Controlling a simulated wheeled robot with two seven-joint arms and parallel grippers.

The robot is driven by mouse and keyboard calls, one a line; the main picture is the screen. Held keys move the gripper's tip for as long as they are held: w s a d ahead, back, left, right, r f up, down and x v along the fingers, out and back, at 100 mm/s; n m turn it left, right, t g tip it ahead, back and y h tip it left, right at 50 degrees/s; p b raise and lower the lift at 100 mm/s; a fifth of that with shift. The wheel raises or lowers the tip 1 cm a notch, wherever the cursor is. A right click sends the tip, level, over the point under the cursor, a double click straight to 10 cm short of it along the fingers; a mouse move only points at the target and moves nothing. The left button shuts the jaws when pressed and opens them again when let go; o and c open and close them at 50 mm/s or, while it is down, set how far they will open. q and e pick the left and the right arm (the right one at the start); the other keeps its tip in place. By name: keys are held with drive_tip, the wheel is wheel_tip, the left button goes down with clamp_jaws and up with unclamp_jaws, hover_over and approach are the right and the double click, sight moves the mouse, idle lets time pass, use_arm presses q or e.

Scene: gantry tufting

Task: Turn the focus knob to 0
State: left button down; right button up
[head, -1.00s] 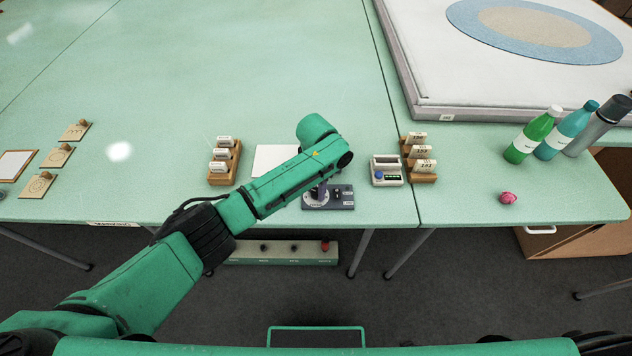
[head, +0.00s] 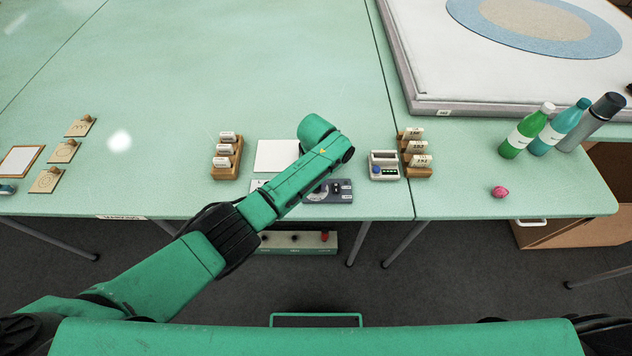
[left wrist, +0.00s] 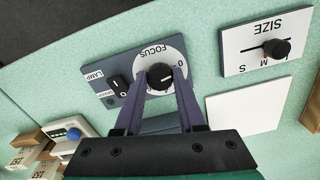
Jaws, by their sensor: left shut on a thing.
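The focus knob (left wrist: 160,76) is a round black knob on a white dial marked FOCUS, on a dark grey panel (left wrist: 98,73). In the left wrist view the lettering is upside down, and a 0 shows on the dial right of the knob. My left gripper (left wrist: 163,78) has its two purple fingers on either side of the knob, shut on it. The knob's exact setting is too small to read. In the head view the panel (head: 343,190) shows beside my left forearm, which hides the gripper. My right gripper is not in view.
A LAMP switch (left wrist: 121,87) sits beside the dial. A SIZE panel (left wrist: 265,45) with a black knob and a blank white card (left wrist: 247,105) lie close by. A small device with a blue button (head: 385,166) and wooden card holders (head: 226,160) flank the panel.

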use_arm(q)
drive_tip(key=shift+w+r, duration=0.15)
drive_tip(key=c, duration=0.6)
unclamp_jaws()
drive_tip(key=shift+o, duration=0.5)
wheel_tip(320, 180, up, 14)
drive_tip(key=shift+r, duration=0.25)
drive_tip(key=shift+f, duration=0.1)
